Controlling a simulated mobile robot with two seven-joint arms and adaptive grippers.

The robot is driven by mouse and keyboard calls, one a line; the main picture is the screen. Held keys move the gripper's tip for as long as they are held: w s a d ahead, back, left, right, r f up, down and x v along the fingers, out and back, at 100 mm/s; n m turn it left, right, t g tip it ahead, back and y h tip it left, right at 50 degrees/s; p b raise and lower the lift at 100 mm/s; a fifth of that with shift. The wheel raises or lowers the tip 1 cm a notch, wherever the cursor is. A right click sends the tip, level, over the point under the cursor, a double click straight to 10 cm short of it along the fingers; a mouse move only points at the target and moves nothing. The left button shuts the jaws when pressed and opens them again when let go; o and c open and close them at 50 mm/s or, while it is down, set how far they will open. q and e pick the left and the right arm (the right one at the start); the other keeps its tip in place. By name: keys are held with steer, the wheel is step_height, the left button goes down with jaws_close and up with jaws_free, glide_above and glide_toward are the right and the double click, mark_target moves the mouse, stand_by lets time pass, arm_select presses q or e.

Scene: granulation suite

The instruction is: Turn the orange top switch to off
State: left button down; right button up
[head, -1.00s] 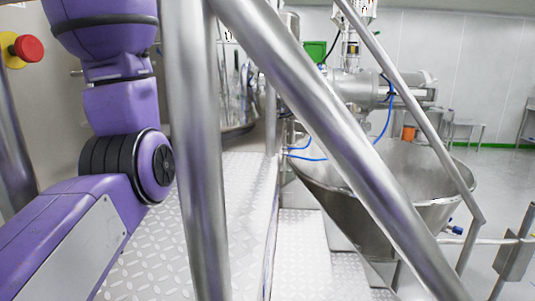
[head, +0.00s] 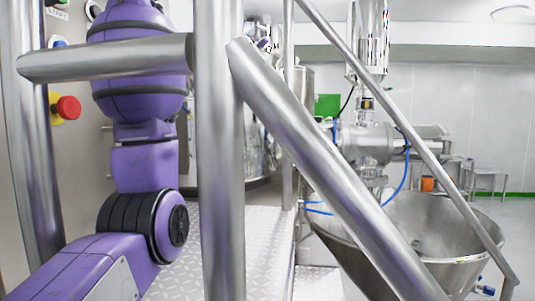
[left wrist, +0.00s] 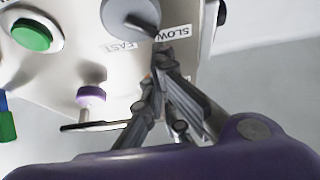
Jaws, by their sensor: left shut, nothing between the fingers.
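The control panel (left wrist: 75,58) fills the upper left of the left wrist view, seen upside down. It carries a grey rotary knob (left wrist: 130,17) between SLOW and FAST labels and a green button (left wrist: 32,36). I cannot make out an orange switch in either view. My left gripper (left wrist: 158,57) is shut and empty, its fingertips close to the knob and the SLOW label. I cannot tell whether they touch. In the head view my left arm rises past the panel (head: 92,170) and its hand is out of frame. My right gripper is not in view.
A red mushroom button (head: 68,107) on yellow is on the panel's side in the head view. Steel railings (head: 220,150) cross in front of my left arm. A steel hopper (head: 440,225) stands right. The tread-plate floor (head: 240,240) is clear.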

arm_select(q)
steer(key=shift+w+d+r, duration=0.1)
steer(key=shift+w+d, duration=0.1)
steer(key=shift+w, duration=0.25)
steer(key=shift+w+d+r, duration=0.1)
steer(key=shift+w+d, duration=0.1)
steer(key=shift+w, duration=0.2)
steer(key=shift+w, duration=0.1)
steer(key=shift+s+d+h, duration=1.4)
steer(key=shift+s+d, duration=0.3)
steer(key=shift+d, duration=1.5)
steer(key=a, duration=0.7)
steer(key=shift+w+f, duration=0.15)
steer(key=shift+w, duration=0.15)
